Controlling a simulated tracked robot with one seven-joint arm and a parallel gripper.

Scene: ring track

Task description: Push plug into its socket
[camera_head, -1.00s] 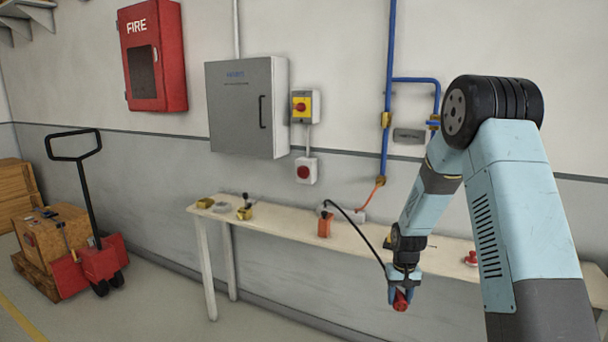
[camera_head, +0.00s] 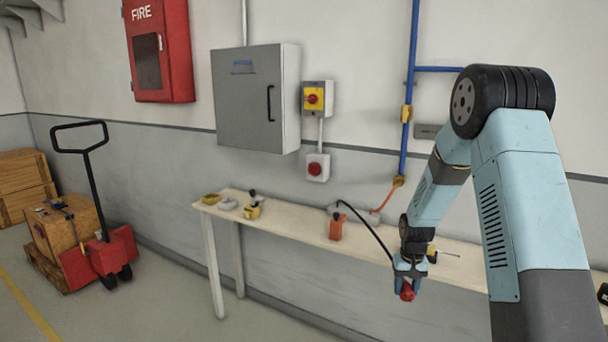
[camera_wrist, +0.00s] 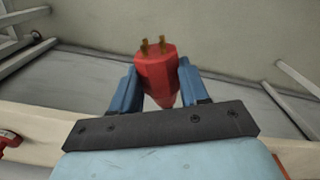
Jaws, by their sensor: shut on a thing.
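A red plug (camera_head: 407,293) is held in my gripper (camera_head: 408,283), in front of the bench's front edge. In the wrist view the plug (camera_wrist: 160,82) sits between the two blue fingers of my gripper (camera_wrist: 157,70), with two brass prongs pointing away from the palm. A black cable (camera_head: 370,226) arches from near the gripper to the bench beside an orange block. A small grey wall box with a round red face (camera_head: 316,168) is below a yellow switch; it may be the socket, but no holes can be made out. The plug is well apart from it.
The narrow wooden bench (camera_head: 285,216) along the wall carries small yellow and grey parts (camera_head: 229,204) and the orange block (camera_head: 336,227). A grey cabinet (camera_head: 245,100) hangs above. A red pallet truck (camera_head: 98,255) stands left; the floor between is clear.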

